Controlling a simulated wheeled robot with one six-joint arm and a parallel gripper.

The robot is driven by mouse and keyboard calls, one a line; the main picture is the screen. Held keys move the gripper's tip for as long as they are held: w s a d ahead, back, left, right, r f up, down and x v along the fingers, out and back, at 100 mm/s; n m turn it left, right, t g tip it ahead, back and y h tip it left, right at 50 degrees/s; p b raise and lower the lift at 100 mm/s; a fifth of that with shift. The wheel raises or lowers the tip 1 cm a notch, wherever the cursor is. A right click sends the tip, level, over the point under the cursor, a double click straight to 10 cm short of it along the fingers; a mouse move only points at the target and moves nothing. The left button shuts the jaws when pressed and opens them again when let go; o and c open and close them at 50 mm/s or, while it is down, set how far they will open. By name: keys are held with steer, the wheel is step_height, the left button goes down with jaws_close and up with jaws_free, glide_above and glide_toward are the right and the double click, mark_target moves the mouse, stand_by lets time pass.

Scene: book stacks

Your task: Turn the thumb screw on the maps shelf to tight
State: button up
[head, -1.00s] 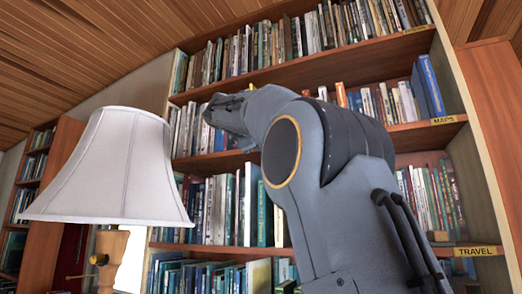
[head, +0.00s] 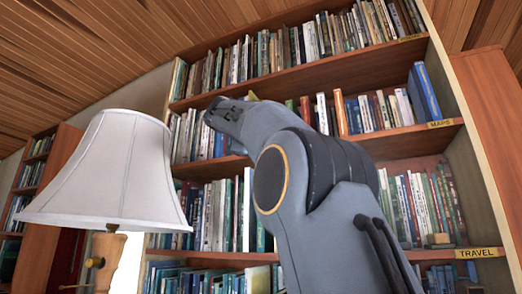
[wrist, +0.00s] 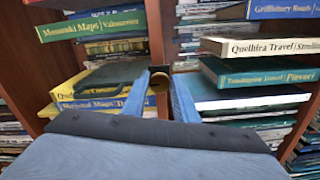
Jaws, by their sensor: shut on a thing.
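In the wrist view the brass thumb screw (wrist: 158,82) shows between the two blue fingers of my gripper (wrist: 158,92), at the front edge of an upright-looking shelf board. The gripper is shut on it. Its far side and how tight it sits are hidden. In the head view the maps shelf (head: 399,143) carries a yellow MAPS label (head: 440,124) at its right end. My arm crosses in front of the shelves there and hides the fingertips and the screw.
Books with maps titles (wrist: 95,30) lie left of the board in the wrist view, and travel books (wrist: 262,47) lie right. In the head view a white lamp (head: 108,175) stands at the left. The TRAVEL shelf label (head: 476,252) is lower right.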

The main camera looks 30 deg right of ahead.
steer(key=o, duration=1)
steer(key=shift+b+v, duration=1.25)
steer(key=shift+v, duration=2.65)
